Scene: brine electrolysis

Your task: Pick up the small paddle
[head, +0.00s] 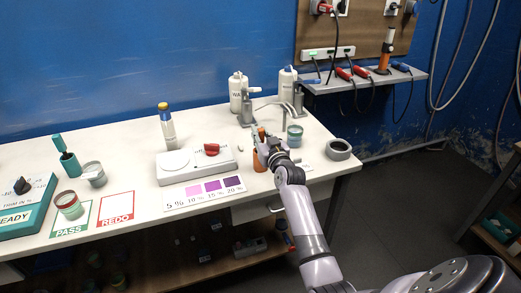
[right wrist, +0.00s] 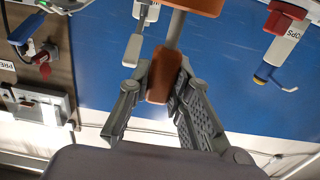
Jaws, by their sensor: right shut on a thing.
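My right gripper (head: 264,143) is over the right part of the white table, at an orange-brown holder or pot (head: 260,161). In the right wrist view, the right gripper (right wrist: 160,88) is shut on an orange-brown block (right wrist: 164,72), which looks like the small paddle's handle. A grey rod and a flat light-grey piece (right wrist: 133,49) show beside it; I cannot tell whether they belong to the paddle. Most of the paddle is hidden by the gripper in the head view. My left gripper is not in view.
Two white bottles (head: 287,86) with metal stands are behind the gripper. A greenish cup (head: 294,135) and a grey ring (head: 339,149) stand to its right. A white device with a red knob (head: 211,149) and a colour card (head: 204,193) lie to its left.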

